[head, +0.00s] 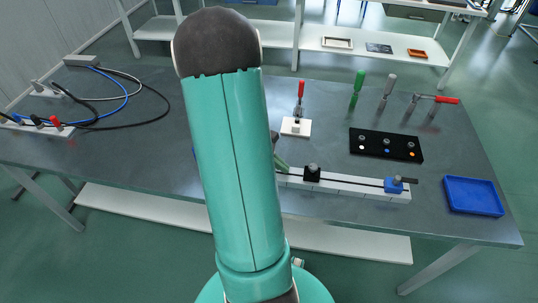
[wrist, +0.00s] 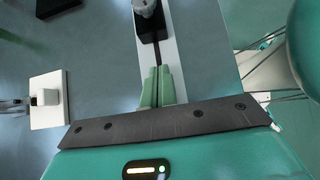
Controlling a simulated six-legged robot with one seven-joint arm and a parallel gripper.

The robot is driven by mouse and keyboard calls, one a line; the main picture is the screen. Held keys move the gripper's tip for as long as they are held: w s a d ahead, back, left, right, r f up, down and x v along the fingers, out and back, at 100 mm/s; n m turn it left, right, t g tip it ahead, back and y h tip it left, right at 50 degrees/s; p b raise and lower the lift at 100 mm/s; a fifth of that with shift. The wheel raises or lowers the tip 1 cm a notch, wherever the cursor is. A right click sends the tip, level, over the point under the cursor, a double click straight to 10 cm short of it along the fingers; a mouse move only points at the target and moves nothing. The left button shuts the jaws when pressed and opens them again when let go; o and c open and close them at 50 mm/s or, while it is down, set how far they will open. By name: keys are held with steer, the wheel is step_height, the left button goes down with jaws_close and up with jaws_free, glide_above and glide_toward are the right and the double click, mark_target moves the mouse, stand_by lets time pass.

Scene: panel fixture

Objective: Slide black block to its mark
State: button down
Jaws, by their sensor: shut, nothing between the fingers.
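The black block (head: 312,175) sits on a white slotted rail (head: 350,187) near the front of the bench, with a round knob on top. It also shows at the top of the wrist view (wrist: 152,30). A blue block (head: 394,186) sits near the rail's right end. My gripper (head: 283,166) is to the left of the black block, over or at the rail's left part, partly hidden by my arm. In the wrist view its green fingers (wrist: 157,70) are together and empty, with a small visible gap to the black block. I cannot tell which mark belongs to the black block.
A white block with a red-handled tool (head: 296,126) stands behind the rail. A black panel with knobs (head: 386,145) and a blue tray (head: 473,195) are at the right. Green, grey and red-handled clamps (head: 388,90) stand at the back. Cables (head: 125,95) lie at the left.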

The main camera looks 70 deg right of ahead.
mark_target(299, 176)
steer(key=shift+s+d, duration=0.25)
steer(key=shift+s, duration=0.7)
steer(key=shift+s+d, duration=0.2)
steer(key=shift+s, duration=0.75)
steer(key=shift+s+d, duration=0.15)
steer(key=shift+s, duration=0.7)
steer(key=w, duration=0.2)
steer(key=w+a, duration=0.1)
steer(key=w, duration=0.1)
steer(key=shift+w, duration=0.2)
steer(key=v, duration=0.9)
steer(key=shift+r, duration=0.3)
